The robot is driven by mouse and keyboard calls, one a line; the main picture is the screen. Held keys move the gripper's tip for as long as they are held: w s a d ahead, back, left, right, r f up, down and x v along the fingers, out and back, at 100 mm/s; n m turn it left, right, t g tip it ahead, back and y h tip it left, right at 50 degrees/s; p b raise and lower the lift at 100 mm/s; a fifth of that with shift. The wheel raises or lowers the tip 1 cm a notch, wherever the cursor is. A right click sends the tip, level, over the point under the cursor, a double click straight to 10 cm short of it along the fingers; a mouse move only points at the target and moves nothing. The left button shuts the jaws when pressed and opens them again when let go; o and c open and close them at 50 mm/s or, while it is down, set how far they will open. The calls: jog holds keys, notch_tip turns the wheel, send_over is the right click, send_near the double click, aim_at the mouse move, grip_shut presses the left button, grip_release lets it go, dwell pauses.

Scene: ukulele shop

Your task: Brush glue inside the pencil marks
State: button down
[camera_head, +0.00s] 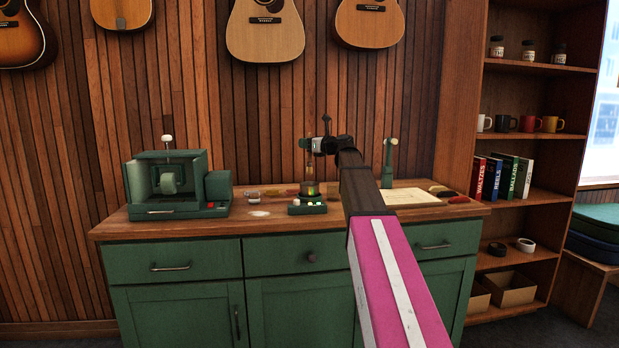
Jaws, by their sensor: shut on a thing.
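My gripper (309,144) is above the counter, shut on a thin upright brush (309,168). The brush is small here and partly hidden by the jaws. Its lower end is at or just above a small glass pot (310,189), which seems to be the glue; I cannot tell whether the tip is inside it. The pot stands on a green warmer (308,207) with small lit lights. A pale sheet or board (418,196) lies right of my arm, partly hidden by it. Any pencil marks on it are too small to make out.
A green machine (172,185) stands at the counter's left. A green upright tool (389,160) stands behind the pale sheet. Small dark and red items (440,190) lie at the right. A white patch (259,213) is near the front edge. Guitars (265,32) hang above.

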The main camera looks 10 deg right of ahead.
notch_tip(320, 180, up, 4)
dwell(0.6)
dwell(0.4)
